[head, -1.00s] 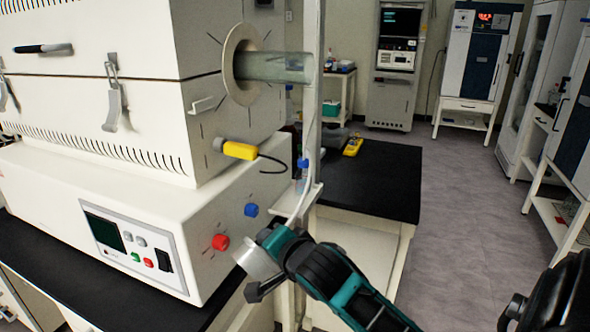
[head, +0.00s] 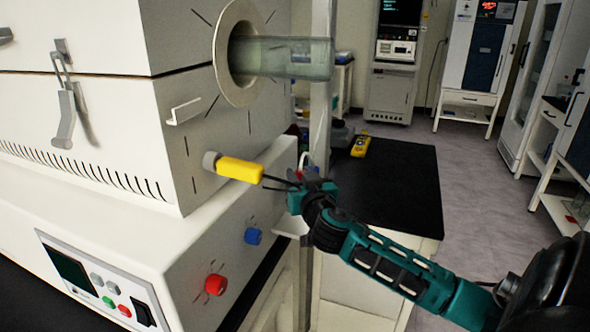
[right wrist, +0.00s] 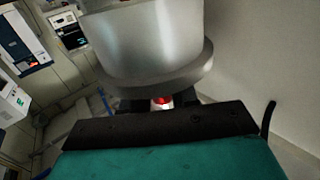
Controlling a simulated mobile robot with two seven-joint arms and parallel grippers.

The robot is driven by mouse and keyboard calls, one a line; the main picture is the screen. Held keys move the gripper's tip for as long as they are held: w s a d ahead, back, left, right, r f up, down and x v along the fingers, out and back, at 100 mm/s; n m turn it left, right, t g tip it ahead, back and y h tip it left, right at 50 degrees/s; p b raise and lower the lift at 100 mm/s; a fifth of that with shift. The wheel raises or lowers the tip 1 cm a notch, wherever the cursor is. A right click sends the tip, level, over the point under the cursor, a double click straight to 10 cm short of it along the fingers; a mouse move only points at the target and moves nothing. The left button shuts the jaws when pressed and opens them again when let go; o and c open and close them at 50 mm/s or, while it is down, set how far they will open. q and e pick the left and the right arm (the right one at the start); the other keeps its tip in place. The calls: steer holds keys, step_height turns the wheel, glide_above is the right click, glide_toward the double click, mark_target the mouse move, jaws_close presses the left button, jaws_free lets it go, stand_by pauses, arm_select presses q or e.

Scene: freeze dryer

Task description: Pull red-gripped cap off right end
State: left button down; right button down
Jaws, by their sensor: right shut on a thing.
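The silver cap (right wrist: 150,45) with its wide flange fills the top of the right wrist view. Its red grip (right wrist: 162,102) sits between the dark fingers of my right gripper (right wrist: 160,106), which is shut on it. In the head view my right gripper (head: 300,184) is below the tube, near the yellow-handled plug; I cannot make out the cap there. The greenish glass tube (head: 290,58) sticks out to the right through a round pale flange (head: 242,92). Its right end shows no cap and is apart from my gripper. My left gripper is not in view.
The white furnace (head: 110,120) fills the left, with red (head: 215,284) and blue (head: 253,236) knobs on its base. A yellow plug (head: 240,170) with a dark cable juts out close to my gripper. An upright post (head: 322,110) stands behind the tube's end. A black bench (head: 395,185) lies behind.

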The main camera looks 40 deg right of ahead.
steer(key=shift+w, duration=0.2)
steer(key=shift+s+f+b, duration=0.1)
steer(key=shift+f+b, duration=0.45)
steer(key=shift+f, duration=0.05)
steer(key=shift+f+b, duration=0.35)
steer(key=shift+f, duration=0.05)
step_height(320, 180, down, 2)
steer(key=shift+f+b, duration=0.25)
steer(key=shift+b, duration=0.8)
steer(key=shift+f+b, duration=0.4)
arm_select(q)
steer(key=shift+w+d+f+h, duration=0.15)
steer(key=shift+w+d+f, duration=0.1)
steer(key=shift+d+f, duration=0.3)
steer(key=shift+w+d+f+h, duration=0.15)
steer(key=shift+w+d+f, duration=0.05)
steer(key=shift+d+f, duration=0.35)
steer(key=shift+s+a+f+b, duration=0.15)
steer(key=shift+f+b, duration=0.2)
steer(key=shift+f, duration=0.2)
arm_select(e)
steer(key=shift+f, duration=0.3)
